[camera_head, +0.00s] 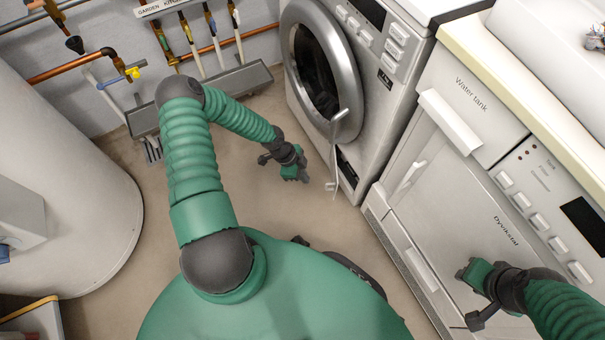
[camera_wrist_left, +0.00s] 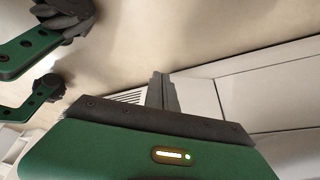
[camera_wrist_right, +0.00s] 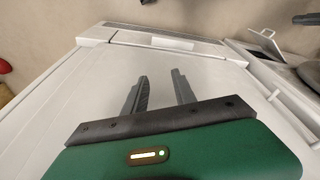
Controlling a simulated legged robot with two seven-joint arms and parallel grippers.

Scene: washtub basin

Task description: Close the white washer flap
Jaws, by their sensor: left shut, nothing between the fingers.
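The washer (camera_head: 372,100) is a silver-white machine with a round dark-windowed door, at the top centre of the head view. Its flap (camera_head: 335,160) is a thin pale panel standing out from the lower front, seen nearly edge-on, beside a dark opening. In the right wrist view the flap (camera_wrist_right: 264,41) stands open at the upper right. My left gripper (camera_head: 301,175) is shut and empty, just left of the flap and apart from it in the head view; its fingers (camera_wrist_left: 161,91) are together. My right gripper (camera_head: 468,284) is open and empty over the neighbouring machine; its fingers (camera_wrist_right: 158,92) are apart.
The white Dyvikstal machine (camera_head: 445,190) with a water-tank drawer stands right of the washer. A large white cylinder (camera_head: 65,190) stands at the left. Pipes (camera_head: 200,50) and a grey trough (camera_head: 205,95) line the wall. Floor (camera_head: 335,215) is clear before the washer.

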